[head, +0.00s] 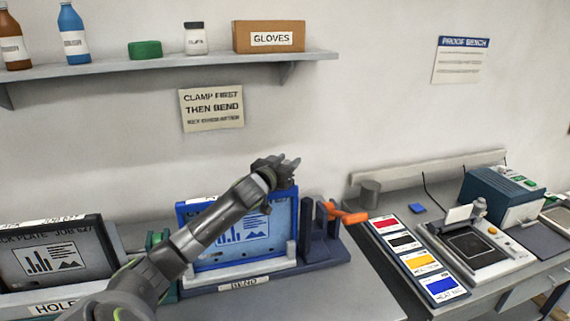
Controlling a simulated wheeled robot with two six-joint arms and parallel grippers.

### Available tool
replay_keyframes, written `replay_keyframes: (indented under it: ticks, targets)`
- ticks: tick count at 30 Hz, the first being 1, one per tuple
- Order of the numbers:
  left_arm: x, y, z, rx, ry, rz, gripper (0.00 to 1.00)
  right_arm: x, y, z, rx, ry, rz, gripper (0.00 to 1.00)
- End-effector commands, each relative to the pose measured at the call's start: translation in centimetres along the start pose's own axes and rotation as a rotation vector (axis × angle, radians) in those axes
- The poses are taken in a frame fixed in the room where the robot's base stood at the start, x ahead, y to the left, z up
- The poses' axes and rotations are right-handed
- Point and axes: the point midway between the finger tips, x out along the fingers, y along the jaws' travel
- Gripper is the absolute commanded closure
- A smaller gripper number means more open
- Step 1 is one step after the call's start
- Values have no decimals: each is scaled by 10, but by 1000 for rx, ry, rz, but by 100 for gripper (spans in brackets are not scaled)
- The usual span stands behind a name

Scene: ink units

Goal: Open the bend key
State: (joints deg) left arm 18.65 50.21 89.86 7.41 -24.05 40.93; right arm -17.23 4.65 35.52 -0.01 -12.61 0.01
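The bend unit stands in the middle of the bench, with a dark blue base that carries a label reading BEND (244,284). A blue-framed plate (240,240) with a chart picture stands upright in it. An orange handle (347,215), which looks like the bend key, sticks out to the right from a dark blue bracket (322,235). My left gripper (290,165) is at the plate's top right corner in the picture, up and left of the orange handle and apart from it. Its fingers are too small and dark to tell open from shut. My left arm hides part of the plate. My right gripper is out of view.
A grey plate in a unit labelled HOLD (52,307) stands at left. At right are a strip of colour cards (403,243), a scale-like device (470,250) and a teal box machine (500,195). A shelf (160,65) with bottles and a GLOVES box hangs above.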

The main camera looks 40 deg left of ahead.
Motion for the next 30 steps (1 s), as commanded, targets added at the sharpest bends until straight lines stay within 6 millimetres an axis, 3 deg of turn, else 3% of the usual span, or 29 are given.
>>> replay_keyframes:
  ticks: [8, 21, 30]
  targets:
    - [-18, -1, 3, 6, -1, 0, 62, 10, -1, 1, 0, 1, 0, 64]
    - [-87, 0, 3, 9, -2, 2, 62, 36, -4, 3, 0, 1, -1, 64]
    - [-124, -1, 0, 10, -5, -1, 62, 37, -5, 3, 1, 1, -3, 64]
